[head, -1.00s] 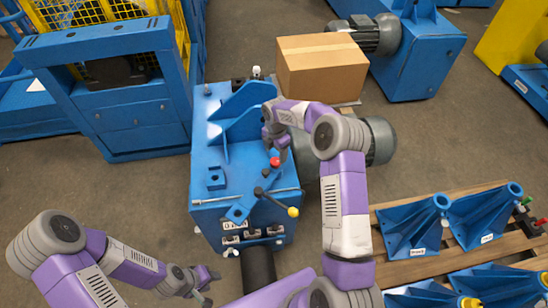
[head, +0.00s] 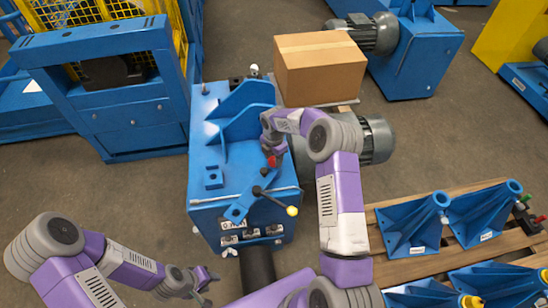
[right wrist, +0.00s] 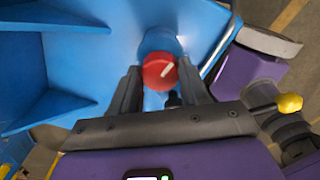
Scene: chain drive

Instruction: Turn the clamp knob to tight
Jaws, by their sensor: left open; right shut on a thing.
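The red clamp knob (head: 271,160) stands on the blue machine. In the right wrist view the round red knob (right wrist: 160,71) carries a white pointer mark aimed to the upper right. My right gripper (head: 268,152) reaches down over it, its fingers (right wrist: 160,85) on either side of the knob and shut on it. Any scale around the knob cannot be made out. My left gripper (head: 206,286) is open and empty, low in the head view, left of the machine and apart from it.
The blue machine (head: 215,150) has upright ribs and a black lever with a yellow ball (head: 292,211), close to my right gripper. A cardboard box (head: 320,70) and a grey motor (head: 378,140) stand behind and right. Blue brackets (head: 412,228) lie on a pallet at right.

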